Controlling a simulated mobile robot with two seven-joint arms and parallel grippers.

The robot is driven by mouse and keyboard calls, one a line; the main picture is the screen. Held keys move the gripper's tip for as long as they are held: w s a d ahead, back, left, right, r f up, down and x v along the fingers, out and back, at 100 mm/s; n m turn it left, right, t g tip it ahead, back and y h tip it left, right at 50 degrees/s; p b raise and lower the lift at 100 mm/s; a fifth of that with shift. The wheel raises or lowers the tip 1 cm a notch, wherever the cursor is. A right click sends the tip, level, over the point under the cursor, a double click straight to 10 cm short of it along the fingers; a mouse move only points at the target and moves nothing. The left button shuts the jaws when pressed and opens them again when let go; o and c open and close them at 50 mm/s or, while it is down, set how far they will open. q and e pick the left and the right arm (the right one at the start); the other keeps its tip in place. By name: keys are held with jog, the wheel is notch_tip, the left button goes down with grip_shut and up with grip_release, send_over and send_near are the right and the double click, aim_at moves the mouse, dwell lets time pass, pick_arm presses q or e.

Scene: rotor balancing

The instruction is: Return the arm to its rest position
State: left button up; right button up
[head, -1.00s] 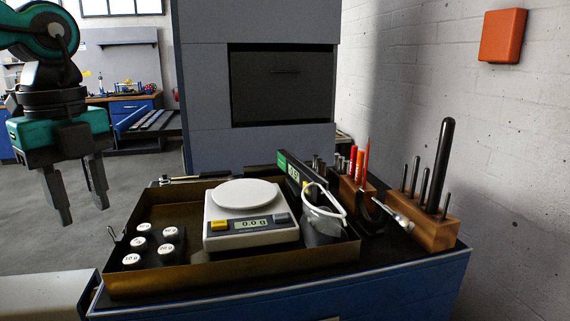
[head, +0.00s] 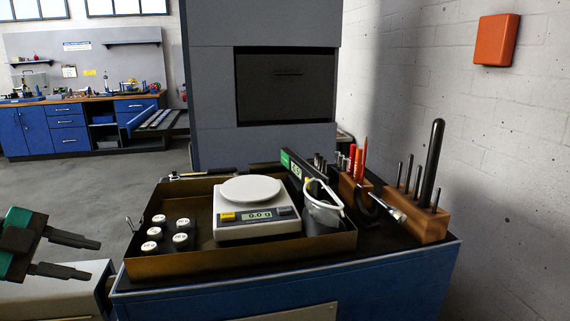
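My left gripper (head: 82,257) shows at the left edge of the head view, low and to the left of the blue cabinet. Its two dark fingers are apart with nothing between them, pointing right. It is clear of the tray (head: 190,266). Most of the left arm is out of the picture. My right gripper and arm are not in view.
On the blue cabinet (head: 390,284), the tray holds several weights (head: 182,241), a scale (head: 257,228) and a dark cup (head: 322,218). Wooden tool blocks (head: 416,226) stand at right by the wall. Open floor (head: 90,187) lies at left.

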pick_arm(q)
jog(key=s+a+f+n+t+y+p, duration=0.1)
jog(key=s+f+n+t+y, duration=0.25)
jog(key=f+n, duration=0.4)
jog(key=s+f+n+t+y+p, duration=0.15)
jog(key=f+n+t, duration=0.35)
jog(key=f, duration=0.6)
jog(key=s+d+f+n+g+y, duration=0.1)
jog(key=s+d+f+n, duration=0.2)
jog(key=d+f, duration=0.3)
jog(key=s+d+f+n+g+y, duration=0.2)
jog(key=s+d+f, duration=0.3)
jog(key=d, duration=0.5)
jog(key=shift+s+f+n, duration=0.3)
jog(key=shift+f+n, duration=0.15)
jog(key=shift+n, duration=0.2)
jog(key=shift+d, duration=0.1)
